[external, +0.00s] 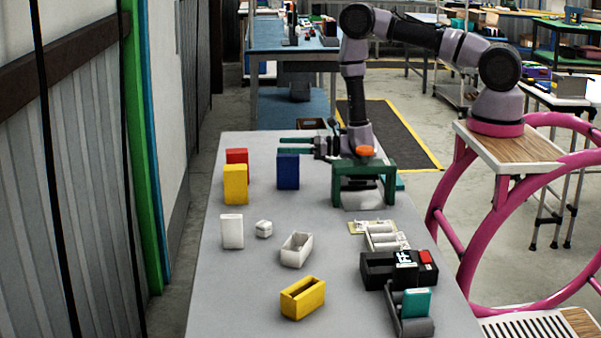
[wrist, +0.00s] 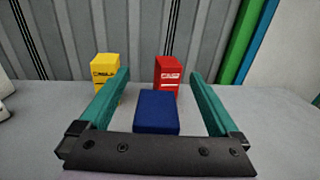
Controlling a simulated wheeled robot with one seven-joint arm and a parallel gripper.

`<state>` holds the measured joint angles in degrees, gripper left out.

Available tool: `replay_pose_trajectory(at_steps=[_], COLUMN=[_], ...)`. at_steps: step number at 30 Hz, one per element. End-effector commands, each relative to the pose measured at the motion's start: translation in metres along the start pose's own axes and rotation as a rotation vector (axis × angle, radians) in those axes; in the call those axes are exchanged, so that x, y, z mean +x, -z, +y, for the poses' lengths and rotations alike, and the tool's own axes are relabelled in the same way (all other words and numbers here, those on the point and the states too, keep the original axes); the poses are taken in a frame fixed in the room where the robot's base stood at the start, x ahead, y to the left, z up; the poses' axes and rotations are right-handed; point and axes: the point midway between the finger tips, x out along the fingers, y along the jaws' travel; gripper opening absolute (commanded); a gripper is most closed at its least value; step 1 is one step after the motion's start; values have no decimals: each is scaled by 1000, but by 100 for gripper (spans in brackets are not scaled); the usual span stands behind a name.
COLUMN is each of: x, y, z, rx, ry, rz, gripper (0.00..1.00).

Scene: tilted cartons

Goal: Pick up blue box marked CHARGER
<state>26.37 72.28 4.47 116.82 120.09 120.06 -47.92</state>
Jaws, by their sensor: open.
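The blue box (external: 288,171) stands upright near the far left part of the table. In the wrist view the blue box (wrist: 157,112) shows its plain top between my two teal fingers, with a gap on each side. No lettering on it can be read. My gripper (wrist: 158,75) is open and empty, its fingers pointing toward the wall. In the external view my gripper (external: 293,146) shows behind and above the blue box; whether the fingers are level with it I cannot tell.
A yellow box (external: 235,184) and a red box (external: 237,156) stand left of the blue box. A green frame (external: 362,168) stands to its right. White boxes, a yellow open box (external: 303,299) and a black device (external: 378,268) lie nearer.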

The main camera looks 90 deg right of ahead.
Motion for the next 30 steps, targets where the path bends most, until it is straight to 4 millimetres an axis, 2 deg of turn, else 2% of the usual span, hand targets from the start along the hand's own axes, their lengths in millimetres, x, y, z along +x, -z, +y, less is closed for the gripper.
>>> replay_pose_trajectory(at_steps=[5, 9, 12, 20, 21, 23, 27, 28, 30], x=[-1, 20, 28, 30, 30, 30, 30, 30, 30], y=[36, 34, 34, 35, 35, 34, 34, 34, 34], z=[1, 0, 0, 1, 0, 0, 0, 0, 0], rx=[1, -2, 0, 0, 0, 0, 0, 0, 0], ry=[-1, -1, -1, -2, -2, -2, -2, -2, -2], rz=[2, -3, -1, 1, 1, 1, 1, 1, 0], gripper=[98, 98, 98, 98, 82, 59, 6, 0, 0])
